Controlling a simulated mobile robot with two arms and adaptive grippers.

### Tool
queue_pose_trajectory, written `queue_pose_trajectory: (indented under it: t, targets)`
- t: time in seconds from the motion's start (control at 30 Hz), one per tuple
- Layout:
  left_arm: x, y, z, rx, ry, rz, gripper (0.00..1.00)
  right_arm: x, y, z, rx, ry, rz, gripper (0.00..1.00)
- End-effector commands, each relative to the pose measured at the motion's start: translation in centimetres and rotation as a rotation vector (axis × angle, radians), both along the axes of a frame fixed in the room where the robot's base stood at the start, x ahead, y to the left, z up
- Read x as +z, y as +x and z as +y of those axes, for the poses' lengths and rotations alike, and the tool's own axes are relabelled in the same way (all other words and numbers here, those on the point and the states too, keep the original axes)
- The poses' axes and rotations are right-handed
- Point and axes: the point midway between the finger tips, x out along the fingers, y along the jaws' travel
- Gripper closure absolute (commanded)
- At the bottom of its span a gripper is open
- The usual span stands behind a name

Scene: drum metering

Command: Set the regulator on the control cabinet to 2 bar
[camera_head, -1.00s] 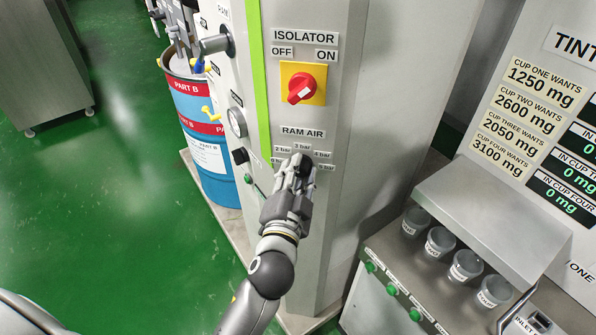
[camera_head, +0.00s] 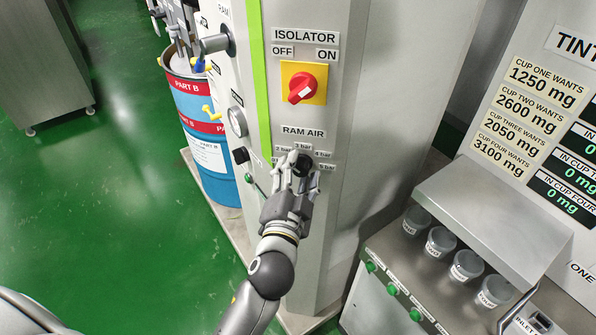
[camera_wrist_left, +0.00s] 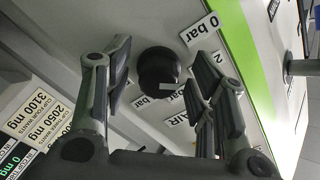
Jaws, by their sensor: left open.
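The regulator knob (camera_head: 303,162) is round and black, on the pale control cabinet (camera_head: 345,120) under the RAM AIR label, ringed by bar labels. In the left wrist view the knob (camera_wrist_left: 158,68) has a white mark near its lower right edge; which label it points to I cannot tell. The 2 bar label (camera_head: 282,149) lies to the knob's upper left in the head view. My left gripper (camera_head: 301,174) is open, its fingers spread on either side of the knob; whether they touch it I cannot tell. Some lower labels are partly hidden by the fingers.
A red isolator switch (camera_head: 301,88) on a yellow plate sits above the knob. A gauge (camera_head: 237,121) is on the cabinet's left face, beside a blue drum (camera_head: 205,130). A dispensing bench with several cups (camera_head: 440,243) stands to the right. Green floor is clear at left.

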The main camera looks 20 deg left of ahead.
Motion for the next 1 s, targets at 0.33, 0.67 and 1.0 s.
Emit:
queue_pose_trajectory:
  t: [0.33,0.67,1.0]
  targets:
    - [-0.1,-4.2,-0.5,0.0,-0.003,0.004,0.48,0.0,-0.1,0.1,-0.001,0.002,0.001,0.39]
    - [0.0,-6.9,-0.8,0.001,-0.001,0.001,0.48,0.0,-0.1,0.2,-0.002,0.002,0.001,0.39]
    - [0.0,-7.1,-0.9,0.0,-0.001,-0.002,0.48,0.0,-0.1,0.2,-0.002,0.002,0.001,0.39]
